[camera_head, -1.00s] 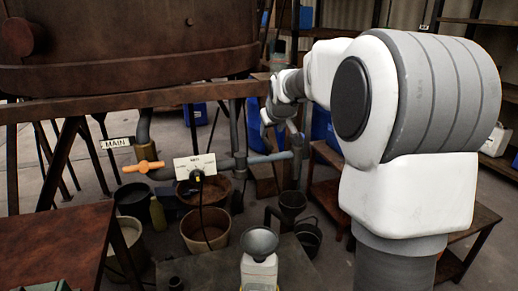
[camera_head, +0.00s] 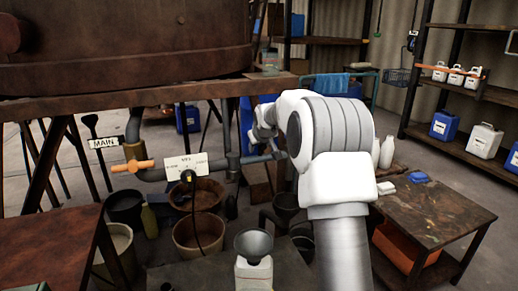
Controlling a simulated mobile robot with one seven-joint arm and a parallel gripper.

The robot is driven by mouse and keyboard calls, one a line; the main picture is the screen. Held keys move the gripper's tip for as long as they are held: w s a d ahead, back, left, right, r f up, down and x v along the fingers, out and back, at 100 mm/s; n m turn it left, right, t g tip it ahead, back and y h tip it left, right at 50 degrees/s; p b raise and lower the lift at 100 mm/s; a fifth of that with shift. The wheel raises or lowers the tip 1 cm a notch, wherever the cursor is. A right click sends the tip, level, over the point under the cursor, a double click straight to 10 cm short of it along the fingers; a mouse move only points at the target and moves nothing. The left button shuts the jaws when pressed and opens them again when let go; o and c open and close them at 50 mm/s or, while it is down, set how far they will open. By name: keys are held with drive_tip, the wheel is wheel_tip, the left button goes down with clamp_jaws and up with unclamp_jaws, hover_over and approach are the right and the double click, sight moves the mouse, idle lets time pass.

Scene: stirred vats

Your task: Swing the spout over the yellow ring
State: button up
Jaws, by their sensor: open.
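The spout (camera_head: 262,158) is a grey-blue pipe running to the right from an upright grey pipe joint (camera_head: 233,165) below the vat. My gripper (camera_head: 268,148) is open, pointing down at the spout's outer part. Whether its jaws are around the pipe, touching it or just above it, I cannot tell. My arm hides part of the area to the right of the spout's end. The yellow ring does not show clearly. A white bottle (camera_head: 254,275) with a grey funnel (camera_head: 254,243) stands at the bottom edge, its base cut off.
An orange-handled valve (camera_head: 132,166) and a white valve plate (camera_head: 194,167) are on the same pipe line. Buckets (camera_head: 198,233) stand below. The big brown vat (camera_head: 130,45) and its beam (camera_head: 150,97) are above. A brown table (camera_head: 440,212) is at right.

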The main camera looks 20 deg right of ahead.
clamp_jaws()
idle(0.3)
idle(1.2)
